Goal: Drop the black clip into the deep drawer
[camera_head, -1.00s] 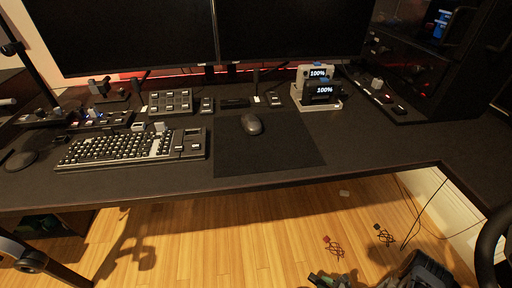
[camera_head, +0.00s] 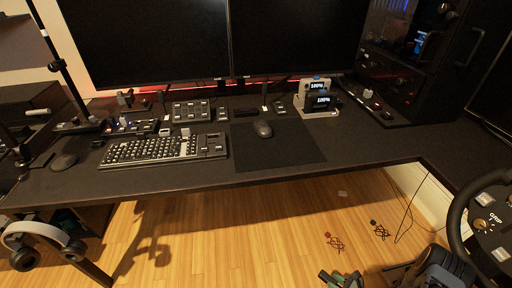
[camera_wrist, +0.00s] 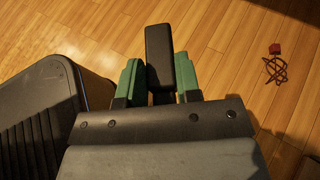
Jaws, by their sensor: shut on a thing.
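In the wrist view my gripper (camera_wrist: 158,78) has its two green fingers shut on the black clip (camera_wrist: 159,50), a dark block sticking out beyond the fingertips over the wooden floor. In the head view my gripper (camera_head: 341,279) shows at the bottom edge, below the desk front and over the floor; the clip cannot be made out there. No open drawer can be clearly made out in either view.
The black desk (camera_head: 200,182) spans the scene, with a keyboard (camera_head: 163,149) and mouse (camera_head: 262,129). Headphones (camera_head: 42,238) hang at the lower left. A steering wheel (camera_head: 487,222) stands at the right.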

